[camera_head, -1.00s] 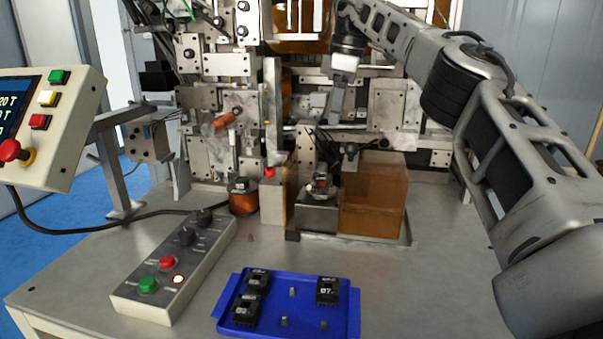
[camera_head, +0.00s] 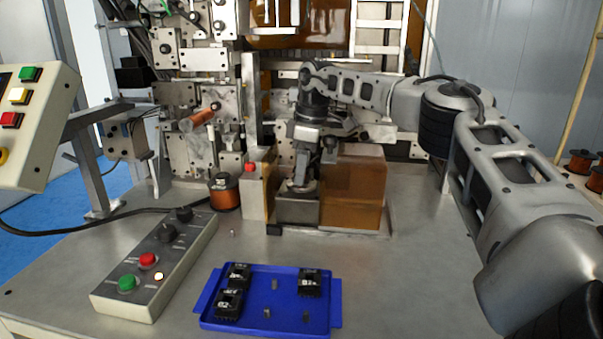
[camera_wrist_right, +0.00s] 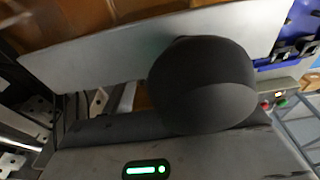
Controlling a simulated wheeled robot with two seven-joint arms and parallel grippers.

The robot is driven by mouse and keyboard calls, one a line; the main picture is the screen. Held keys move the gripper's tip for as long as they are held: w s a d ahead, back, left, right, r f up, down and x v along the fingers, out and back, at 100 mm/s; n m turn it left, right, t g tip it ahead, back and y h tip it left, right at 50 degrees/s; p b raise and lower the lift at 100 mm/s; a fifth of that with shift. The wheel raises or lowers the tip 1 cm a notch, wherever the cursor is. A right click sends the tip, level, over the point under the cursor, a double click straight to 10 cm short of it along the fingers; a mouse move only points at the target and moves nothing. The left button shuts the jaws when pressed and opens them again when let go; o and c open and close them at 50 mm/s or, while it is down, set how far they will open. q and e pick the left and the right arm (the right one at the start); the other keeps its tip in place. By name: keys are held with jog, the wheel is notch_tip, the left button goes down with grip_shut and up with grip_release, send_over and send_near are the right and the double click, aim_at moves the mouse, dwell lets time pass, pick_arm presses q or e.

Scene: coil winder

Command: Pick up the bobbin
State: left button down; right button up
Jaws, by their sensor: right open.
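My right gripper (camera_head: 303,176) reaches down over a grey block (camera_head: 297,208) at the front of the winder, left of an amber box. Its jaws are open. A small dark piece with a copper-coloured part stood on this block a second ago; the gripper now mostly covers that spot, and I cannot tell whether the jaws are around it. Three black bobbins sit in the blue tray (camera_head: 320,321): two at its left (camera_head: 238,276) (camera_head: 228,303) and one at its right (camera_head: 310,282). In the wrist view a dark rounded shape hides the fingertips. My left gripper is out of view.
The amber box (camera_head: 354,190) stands close to the right of my gripper. A post with a red button (camera_head: 252,190) and a copper wire spool (camera_head: 224,192) stand to its left. A control box (camera_head: 155,268) lies at the front left. The table right of the tray is clear.

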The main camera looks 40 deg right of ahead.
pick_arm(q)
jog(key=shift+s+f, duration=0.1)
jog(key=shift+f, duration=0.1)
pick_arm(e)
jog(key=shift+f, duration=0.15)
jog(key=c, duration=1.1)
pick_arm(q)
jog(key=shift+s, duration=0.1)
